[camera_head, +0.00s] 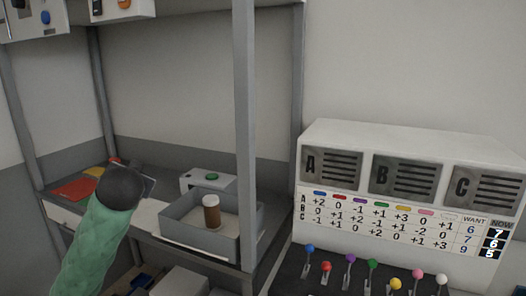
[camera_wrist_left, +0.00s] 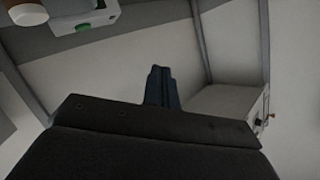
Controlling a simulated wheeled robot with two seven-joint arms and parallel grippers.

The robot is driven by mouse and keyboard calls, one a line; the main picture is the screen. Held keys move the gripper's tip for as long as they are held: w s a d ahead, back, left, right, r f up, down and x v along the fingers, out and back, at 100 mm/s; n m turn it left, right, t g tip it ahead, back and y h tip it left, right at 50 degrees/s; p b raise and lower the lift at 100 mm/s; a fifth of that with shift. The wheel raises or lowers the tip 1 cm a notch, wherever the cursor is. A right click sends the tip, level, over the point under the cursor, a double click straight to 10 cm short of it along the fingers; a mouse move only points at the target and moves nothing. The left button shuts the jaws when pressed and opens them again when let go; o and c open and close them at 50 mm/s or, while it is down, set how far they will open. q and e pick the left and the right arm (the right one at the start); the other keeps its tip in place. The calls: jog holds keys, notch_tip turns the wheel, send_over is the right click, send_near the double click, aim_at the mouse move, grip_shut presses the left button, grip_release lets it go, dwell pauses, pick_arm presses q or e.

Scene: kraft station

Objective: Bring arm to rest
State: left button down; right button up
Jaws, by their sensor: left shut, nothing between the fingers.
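My left arm, in a green sleeve, comes in from the lower left of the head view. Its dark wrist hides most of my left gripper (camera_head: 149,186), which is over the shelf, left of the grey tray. In the left wrist view the dark fingers of the left gripper (camera_wrist_left: 161,72) are together with nothing between them. My right gripper is in neither view.
A grey tray (camera_head: 176,236) holds a brown bottle with a white cap (camera_head: 211,212). Behind it is a white box with a green button (camera_head: 212,177). A shelf post (camera_head: 245,130) stands between the tray and the white panel (camera_head: 410,140) with several coloured levers.

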pick_arm(q)
jog(key=s+d+f+g+h, duration=0.2)
jog(key=s+d+f, duration=0.25)
jog(key=f, duration=0.55)
jog(key=s+d+f+g+h, duration=0.1)
jog(key=s+d+f+g, duration=0.3)
jog(key=f, duration=0.6)
jog(key=s+d+f+h, duration=0.25)
jog(key=s+f, duration=0.35)
jog(key=f, duration=0.4)
jog(key=s+d+f+g, duration=0.3)
jog(key=s+f, duration=0.8)
jog(key=s, duration=0.3)
jog(key=s+d+f+g, duration=0.3)
jog(key=s+f, duration=0.8)
jog(key=s, duration=0.4)
jog(key=shift+s+d+f+h, duration=0.25)
jog(key=shift+d+h, duration=0.1)
jog(key=shift+d, duration=0.1)
jog(key=shift+g, duration=0.3)
jog(key=shift+w, duration=0.1)
